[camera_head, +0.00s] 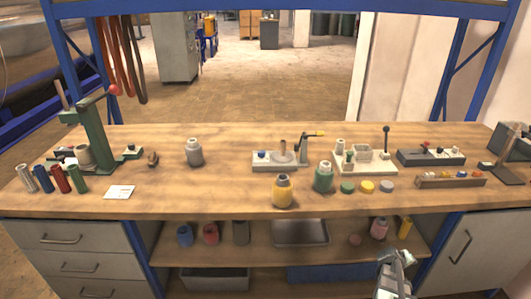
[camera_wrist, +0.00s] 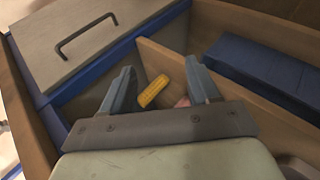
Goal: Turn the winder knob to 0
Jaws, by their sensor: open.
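A grey device with a round plate, an upright post and a yellow-handled crank stands mid-bench; it looks like the winder (camera_head: 274,167). A small blue knob (camera_head: 262,155) sits on its left part; its setting is too small to read. My gripper (camera_head: 396,257) is low at the right, in front of the bench's lower shelf and well away from the knob. In the wrist view my gripper (camera_wrist: 160,63) is open and empty. A yellow ribbed piece (camera_wrist: 153,92) shows between the fingers, apparently beyond them on the shelf. The knob is out of the wrist view.
A yellow bottle (camera_head: 283,191) and a green bottle (camera_head: 323,177) stand in front of the grey device. A lever box (camera_head: 365,162) stands to its right, a green press (camera_head: 95,135) at far left. The bench edge (camera_head: 230,212) lies above my gripper.

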